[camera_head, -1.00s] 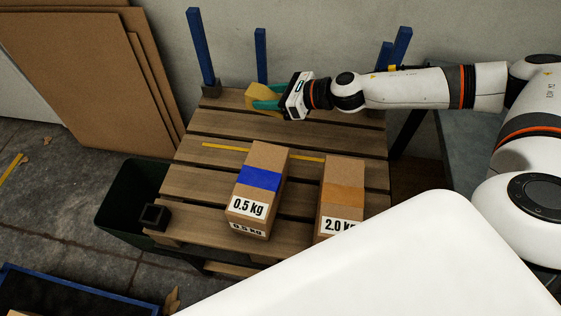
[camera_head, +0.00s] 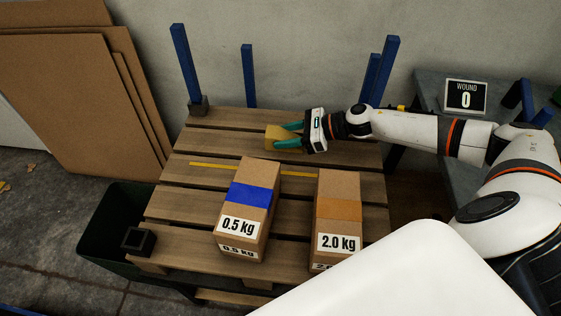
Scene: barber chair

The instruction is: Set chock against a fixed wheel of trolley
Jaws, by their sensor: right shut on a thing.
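My right gripper (camera_head: 291,138) is shut on a yellow block (camera_head: 279,138), which looks like the chock. Its teal fingers clasp the block over the rear part of a slatted wooden deck (camera_head: 230,123) with blue corner posts, which appears to be the trolley. I cannot tell whether the block touches the slats. No wheel of the trolley is visible. My left gripper is out of view.
A 0.5 kg carton (camera_head: 249,195) with a blue band and a 2.0 kg carton (camera_head: 339,209) stand on the deck. A dark green bin (camera_head: 112,222) sits at left. Cardboard sheets (camera_head: 85,110) lean on the wall. A grey bench (camera_head: 432,92) with a display (camera_head: 466,97) is at right.

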